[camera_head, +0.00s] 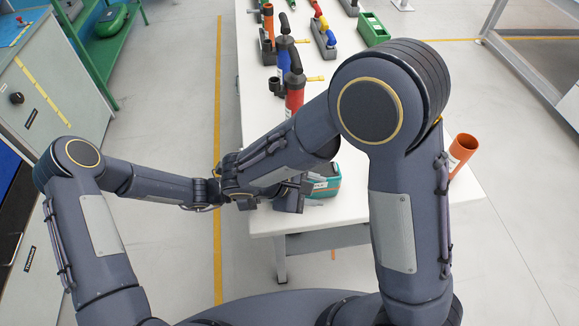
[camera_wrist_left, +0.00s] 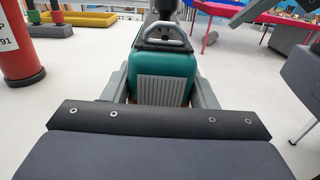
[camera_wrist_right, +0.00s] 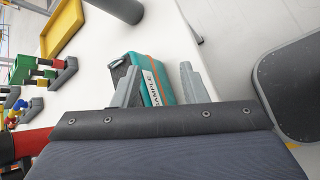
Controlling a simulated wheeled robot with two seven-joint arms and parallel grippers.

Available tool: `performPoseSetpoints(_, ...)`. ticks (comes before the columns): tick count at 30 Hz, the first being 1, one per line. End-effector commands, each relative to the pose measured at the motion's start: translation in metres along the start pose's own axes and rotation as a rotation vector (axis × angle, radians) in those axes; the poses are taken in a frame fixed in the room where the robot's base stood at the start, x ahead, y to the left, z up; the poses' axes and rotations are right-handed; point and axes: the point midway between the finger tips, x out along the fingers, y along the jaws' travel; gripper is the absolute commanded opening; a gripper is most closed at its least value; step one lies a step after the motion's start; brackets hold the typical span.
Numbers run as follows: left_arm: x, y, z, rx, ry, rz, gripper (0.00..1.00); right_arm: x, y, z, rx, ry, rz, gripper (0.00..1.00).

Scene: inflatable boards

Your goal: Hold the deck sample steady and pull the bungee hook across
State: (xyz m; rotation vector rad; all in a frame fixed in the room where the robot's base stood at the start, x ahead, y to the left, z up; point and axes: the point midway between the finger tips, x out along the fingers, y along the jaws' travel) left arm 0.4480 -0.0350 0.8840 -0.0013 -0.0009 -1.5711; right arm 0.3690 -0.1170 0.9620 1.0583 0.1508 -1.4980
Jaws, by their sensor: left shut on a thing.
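The deck sample (camera_head: 331,181) is a teal block near the front edge of the white table (camera_head: 420,205), partly hidden by my right arm. In the left wrist view the teal block (camera_wrist_left: 162,62) has a ribbed grey patch and a metal loop on top. My left gripper (camera_wrist_left: 165,82) is shut on it, one grey finger on each side. I cannot clearly make out the bungee hook.
A red pump (camera_head: 294,97) and a blue one (camera_head: 284,62) stand behind the sample. An orange tube (camera_head: 463,152) stands at the table's right. A green tray (camera_head: 373,30) lies farther back. A green shelf (camera_head: 125,45) and grey cabinet (camera_head: 50,85) stand left.

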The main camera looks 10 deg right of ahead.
Motion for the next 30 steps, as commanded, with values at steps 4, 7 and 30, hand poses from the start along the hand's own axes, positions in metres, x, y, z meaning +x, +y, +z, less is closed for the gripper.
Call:
performPoseSetpoints(4,0.000,0.000,-0.001,-0.001,0.001,0.001,0.26,-0.006,-0.023,-0.008,-0.418,-0.122,0.483,0.39)
performPoseSetpoints(7,0.000,0.000,0.000,-0.001,0.001,0.001,0.26,-0.019,-0.031,-0.016,-0.638,-0.182,0.769,0.39)
performPoseSetpoints(30,0.000,0.000,0.000,0.000,0.000,0.000,0.26,-0.026,0.009,-0.057,-0.997,-0.282,1.259,0.39)
